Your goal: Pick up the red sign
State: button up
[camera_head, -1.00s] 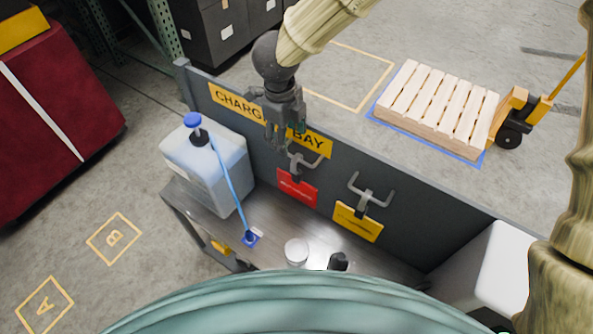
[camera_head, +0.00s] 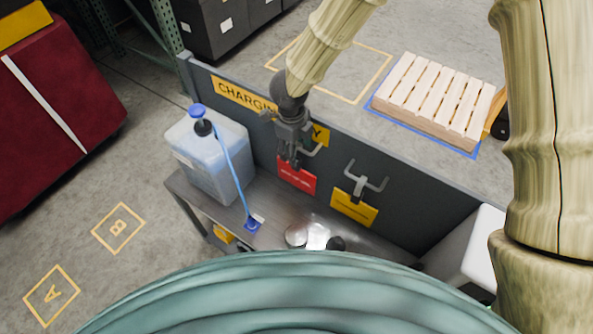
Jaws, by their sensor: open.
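The red sign (camera_head: 297,178) hangs on the dark grey panel (camera_head: 408,205) below the yellow charging bay label (camera_head: 243,95). Its grey hook is partly hidden behind my gripper. My gripper (camera_head: 293,162) is open, pointing down just in front of the panel, with its fingertips at the top edge of the red sign. I cannot tell whether the fingers touch the sign or its hook. Nothing shows between the fingers.
A yellow sign (camera_head: 354,208) hangs from a grey hook to the right. Below is a metal bench (camera_head: 270,228) with a blue-capped jug (camera_head: 208,160) at its left and a round silver lid (camera_head: 296,235). A wooden pallet (camera_head: 437,100) lies behind the panel.

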jog(key=shift+s+r, duration=0.1)
jog(key=shift+s, duration=0.1)
jog(key=shift+w, duration=0.15)
jog(key=c, duration=1.1)
grip_shut()
